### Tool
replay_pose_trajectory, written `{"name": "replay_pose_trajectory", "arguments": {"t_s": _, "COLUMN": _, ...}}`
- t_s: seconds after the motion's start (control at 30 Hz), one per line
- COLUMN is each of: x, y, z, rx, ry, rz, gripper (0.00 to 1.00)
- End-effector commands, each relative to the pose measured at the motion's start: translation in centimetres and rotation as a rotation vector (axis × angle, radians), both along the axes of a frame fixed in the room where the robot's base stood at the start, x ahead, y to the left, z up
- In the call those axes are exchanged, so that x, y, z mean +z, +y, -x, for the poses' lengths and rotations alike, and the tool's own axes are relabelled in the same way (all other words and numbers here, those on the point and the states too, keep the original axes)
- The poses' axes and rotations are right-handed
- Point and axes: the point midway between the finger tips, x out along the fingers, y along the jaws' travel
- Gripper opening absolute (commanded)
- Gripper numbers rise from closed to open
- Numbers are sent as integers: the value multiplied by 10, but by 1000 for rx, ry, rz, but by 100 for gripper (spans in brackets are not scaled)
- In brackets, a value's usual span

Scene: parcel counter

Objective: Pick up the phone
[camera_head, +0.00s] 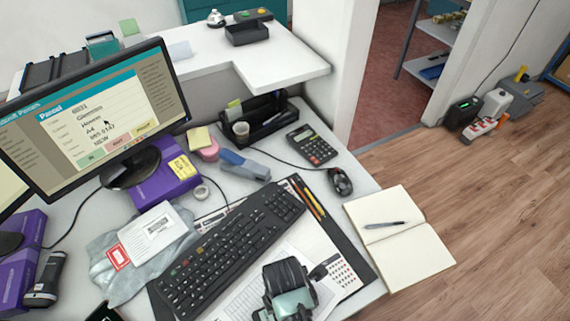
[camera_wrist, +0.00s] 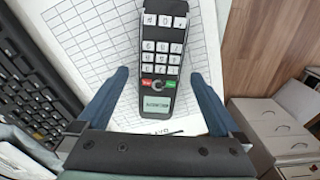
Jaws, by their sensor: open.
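The phone (camera_wrist: 161,50) is a dark handset with white number keys, a red and a green key and a small lit display. It lies on a printed sheet in the wrist view. My gripper (camera_wrist: 160,84) is open, with one blue finger on each side of the phone and visible gaps between fingers and phone. The display end is nearest the gripper's base, and the far end runs out of the frame. In the head view my gripper (camera_head: 288,285) is over the front of the desk, and I cannot clearly make out the phone there.
A black keyboard (camera_head: 232,246) lies left of my gripper. An open notebook (camera_head: 415,262) with a pen is at the desk's right edge. A mouse (camera_head: 340,181), calculator (camera_head: 312,145) and monitor (camera_head: 95,115) stand farther back. White boxes (camera_wrist: 270,128) are low at right in the wrist view.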

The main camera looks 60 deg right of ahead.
Motion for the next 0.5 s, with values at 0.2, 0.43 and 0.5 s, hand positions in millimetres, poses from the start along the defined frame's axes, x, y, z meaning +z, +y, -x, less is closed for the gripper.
{"name": "replay_pose_trajectory", "arguments": {"t_s": 0.2, "x": -7, "y": 0, "z": 0, "rx": 1, "ry": -1, "rz": 1, "gripper": 100}}
{"name": "replay_pose_trajectory", "arguments": {"t_s": 0.43, "x": -6, "y": 0, "z": 0, "rx": 1, "ry": -2, "rz": 1, "gripper": 77}}
{"name": "replay_pose_trajectory", "arguments": {"t_s": 0.5, "x": -6, "y": 0, "z": 0, "rx": 1, "ry": -2, "rz": 1, "gripper": 64}}
